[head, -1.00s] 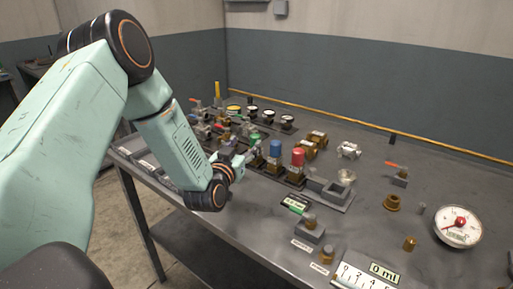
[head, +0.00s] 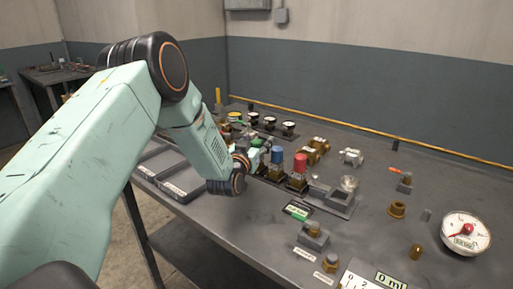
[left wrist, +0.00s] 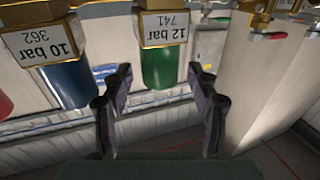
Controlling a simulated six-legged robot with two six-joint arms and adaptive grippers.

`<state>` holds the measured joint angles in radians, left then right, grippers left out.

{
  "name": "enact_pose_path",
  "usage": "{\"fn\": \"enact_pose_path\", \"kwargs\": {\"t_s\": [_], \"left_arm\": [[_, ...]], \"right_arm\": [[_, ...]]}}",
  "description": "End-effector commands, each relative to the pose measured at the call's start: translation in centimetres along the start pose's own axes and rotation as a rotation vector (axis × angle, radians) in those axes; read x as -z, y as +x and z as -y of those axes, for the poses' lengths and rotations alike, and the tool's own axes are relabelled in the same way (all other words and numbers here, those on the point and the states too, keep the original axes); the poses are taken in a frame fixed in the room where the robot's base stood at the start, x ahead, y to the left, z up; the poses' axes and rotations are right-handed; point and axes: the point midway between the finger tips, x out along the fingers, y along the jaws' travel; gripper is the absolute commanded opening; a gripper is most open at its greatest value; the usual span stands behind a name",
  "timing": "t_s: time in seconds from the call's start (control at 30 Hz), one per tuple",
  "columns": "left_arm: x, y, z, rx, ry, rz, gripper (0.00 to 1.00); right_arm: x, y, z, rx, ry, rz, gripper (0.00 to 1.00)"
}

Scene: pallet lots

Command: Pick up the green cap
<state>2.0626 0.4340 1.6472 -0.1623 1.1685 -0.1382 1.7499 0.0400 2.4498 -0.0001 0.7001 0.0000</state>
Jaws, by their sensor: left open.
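The green cap (left wrist: 164,62) sits on a brass body marked 12 bar 741 in the left wrist view. In the wrist view my left gripper (left wrist: 160,76) is open, with one finger on each side of the green cap. I cannot tell whether the fingers touch it. My right gripper is not in view.
A blue cap (head: 277,155) and a red cap (head: 300,163) stand in the same row to the right. Several gauges (head: 269,122) are behind. A large dial (head: 465,232) lies at the right. The table's (head: 235,225) near side is mostly bare.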

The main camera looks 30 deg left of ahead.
Motion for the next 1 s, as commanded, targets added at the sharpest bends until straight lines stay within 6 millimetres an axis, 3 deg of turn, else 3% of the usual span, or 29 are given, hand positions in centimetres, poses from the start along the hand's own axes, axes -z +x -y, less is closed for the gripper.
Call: {"fn": "enact_pose_path", "kwargs": {"t_s": [0.07, 0.73, 1.0], "left_arm": [[0.04, -0.02, -0.01, 0.000, 0.000, 0.000, 0.59], [0.04, -0.05, 0.02, 0.000, 0.000, -0.001, 0.02], [0.33, -0.03, 0.02, 0.000, -0.001, -0.002, 0.00]], "right_arm": [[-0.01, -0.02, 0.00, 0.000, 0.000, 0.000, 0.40], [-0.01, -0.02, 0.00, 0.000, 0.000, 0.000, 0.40], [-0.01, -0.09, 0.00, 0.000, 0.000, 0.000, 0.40]]}}
